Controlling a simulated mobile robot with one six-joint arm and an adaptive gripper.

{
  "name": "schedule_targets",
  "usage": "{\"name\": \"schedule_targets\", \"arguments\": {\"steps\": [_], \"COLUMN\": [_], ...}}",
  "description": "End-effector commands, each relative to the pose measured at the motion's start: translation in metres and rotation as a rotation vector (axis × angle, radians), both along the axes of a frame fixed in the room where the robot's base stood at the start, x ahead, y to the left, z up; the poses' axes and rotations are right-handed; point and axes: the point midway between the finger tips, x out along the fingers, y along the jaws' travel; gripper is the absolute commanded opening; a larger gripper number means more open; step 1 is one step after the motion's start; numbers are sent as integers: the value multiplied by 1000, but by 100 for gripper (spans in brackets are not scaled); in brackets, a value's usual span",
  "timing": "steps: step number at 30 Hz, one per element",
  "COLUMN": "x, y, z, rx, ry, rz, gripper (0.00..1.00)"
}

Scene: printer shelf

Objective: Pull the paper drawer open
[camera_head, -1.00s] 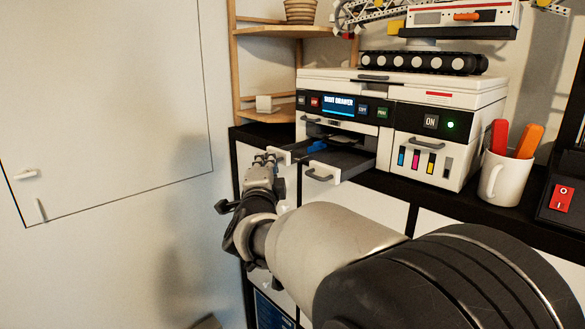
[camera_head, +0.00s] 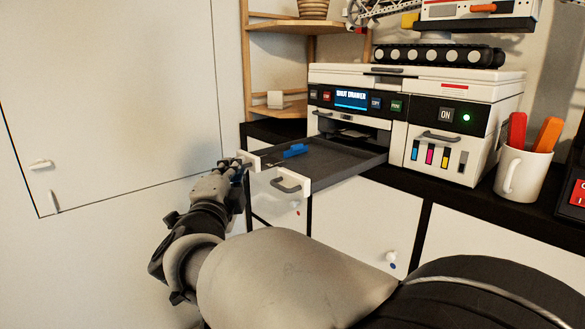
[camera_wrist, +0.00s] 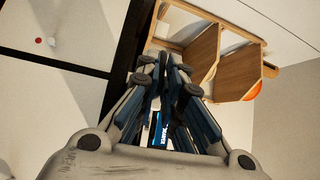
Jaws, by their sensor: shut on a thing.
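The paper drawer (camera_head: 330,157) is a dark grey tray standing well out of the white printer (camera_head: 384,76). A blue piece (camera_head: 294,150) lies in the tray. My gripper (camera_head: 241,161) is at the left end piece of the drawer front and is shut on it; the exact contact is hard to see. The wrist view shows my gripper's fingers (camera_wrist: 168,75) close together, but the drawer cannot be made out there. The printer screen (camera_head: 351,98) reads "SHUT DRAWER".
A white mug (camera_head: 523,175) with red and orange handles stands right of the printer. A tracked model (camera_head: 438,55) sits on top. A wooden shelf (camera_head: 278,70) stands behind at left. The space before the white wall at left is clear.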

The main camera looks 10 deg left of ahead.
Motion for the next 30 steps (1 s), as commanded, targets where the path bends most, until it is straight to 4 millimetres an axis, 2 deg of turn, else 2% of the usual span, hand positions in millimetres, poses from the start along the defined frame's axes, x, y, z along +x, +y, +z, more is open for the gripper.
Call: {"name": "schedule_targets", "arguments": {"steps": [4,12,16,20,30], "x": [0,0,-7,-27,-96], "y": [0,0,-1,-3,-12], "z": [3,2,1,-1,-9], "rx": [0,-1,-1,-1,0], "ry": [-6,-3,-3,-4,-5], "rz": [1,0,1,4,5], "gripper": [15,16,16,16,16]}}
